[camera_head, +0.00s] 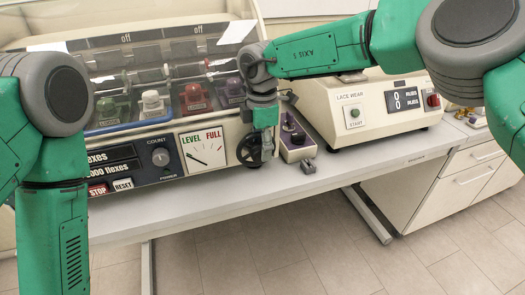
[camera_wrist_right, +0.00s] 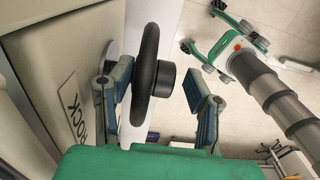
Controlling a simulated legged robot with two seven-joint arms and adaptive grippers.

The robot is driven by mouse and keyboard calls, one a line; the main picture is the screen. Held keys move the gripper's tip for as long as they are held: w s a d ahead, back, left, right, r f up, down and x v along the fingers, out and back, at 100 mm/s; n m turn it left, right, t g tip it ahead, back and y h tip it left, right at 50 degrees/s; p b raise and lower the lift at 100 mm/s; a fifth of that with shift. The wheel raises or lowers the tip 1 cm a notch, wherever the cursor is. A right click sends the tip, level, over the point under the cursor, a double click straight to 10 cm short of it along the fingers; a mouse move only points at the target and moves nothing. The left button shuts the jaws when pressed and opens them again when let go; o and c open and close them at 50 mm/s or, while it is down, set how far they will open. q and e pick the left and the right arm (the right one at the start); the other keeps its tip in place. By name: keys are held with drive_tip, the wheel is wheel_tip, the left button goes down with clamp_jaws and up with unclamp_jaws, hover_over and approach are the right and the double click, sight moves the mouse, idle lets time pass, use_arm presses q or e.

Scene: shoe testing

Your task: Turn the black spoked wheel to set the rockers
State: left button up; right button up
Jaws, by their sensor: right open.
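The black spoked wheel (camera_head: 249,150) is on the right end of the flexing machine's front. In the right wrist view the wheel (camera_wrist_right: 146,60) shows nearly edge-on, with a dark hub (camera_wrist_right: 165,80) facing right. My right gripper (camera_head: 264,135) is at the wheel and partly covers it in the head view. In the wrist view my right gripper (camera_wrist_right: 160,98) is open, with one finger on the panel side of the rim and the other apart from it beyond the hub. I cannot tell whether the panel-side finger touches. My left gripper is out of view. Which parts are the rockers is unclear.
A LEVEL/FULL gauge (camera_head: 203,149) is left of the wheel. Coloured fixtures (camera_head: 193,97) sit under a clear cover. The table's front edge (camera_head: 215,210) is clear.

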wheel_tip(320, 180, up, 10)
idle(0.3)
drive_tip(key=shift+r, duration=0.1)
